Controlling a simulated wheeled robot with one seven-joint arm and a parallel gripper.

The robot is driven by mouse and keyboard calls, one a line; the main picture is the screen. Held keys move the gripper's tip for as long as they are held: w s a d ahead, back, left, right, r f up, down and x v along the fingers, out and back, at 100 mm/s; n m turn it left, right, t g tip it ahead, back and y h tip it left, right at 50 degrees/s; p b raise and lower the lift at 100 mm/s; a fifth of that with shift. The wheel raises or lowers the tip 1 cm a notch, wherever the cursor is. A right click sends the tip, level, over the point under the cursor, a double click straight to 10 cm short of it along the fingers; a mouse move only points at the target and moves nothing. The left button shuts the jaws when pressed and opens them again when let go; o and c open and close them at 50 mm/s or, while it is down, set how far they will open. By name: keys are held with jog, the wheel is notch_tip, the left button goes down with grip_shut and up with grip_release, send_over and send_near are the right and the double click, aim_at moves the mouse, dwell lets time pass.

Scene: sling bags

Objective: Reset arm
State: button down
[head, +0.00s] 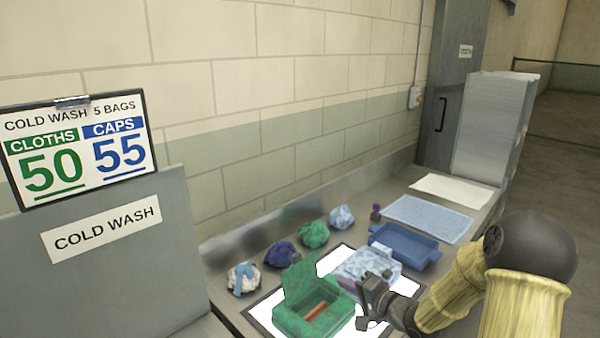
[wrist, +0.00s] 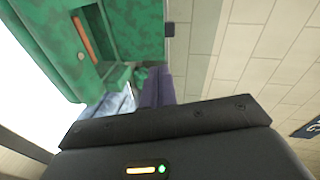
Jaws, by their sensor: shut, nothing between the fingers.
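My gripper (head: 374,298), dark grey, is shut and empty just right of an open green camouflage bag (head: 290,322) on the counter. The bag's flap stands up at its back left, and a reddish-brown strip (head: 316,311) lies inside it. The bag also shows close up at the upper left of the wrist view (wrist: 140,28). A pale blue patterned bag (head: 352,265) stands behind my gripper, partly hidden by it. My arm reaches in from the lower right. I cannot tell whether the gripper touches either bag.
A blue tray (head: 404,244), a light blue mat (head: 428,218) and a white sheet (head: 452,189) lie farther back. A grey panel (head: 110,270) stands at left.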

jog(key=s+d+n+g+h, duration=0.1)
jog(key=s+n+g+h, duration=0.3)
jog(key=s, duration=0.7)
jog(key=s+f+n+g+h, duration=0.1)
jog(key=s+n+g+h, duration=0.3)
jog(key=s, duration=0.8)
jog(key=shift+s+d+f+g+h, duration=0.2)
jog(key=shift+d+f+g+h, duration=0.15)
jog(key=shift+g+h, duration=0.45)
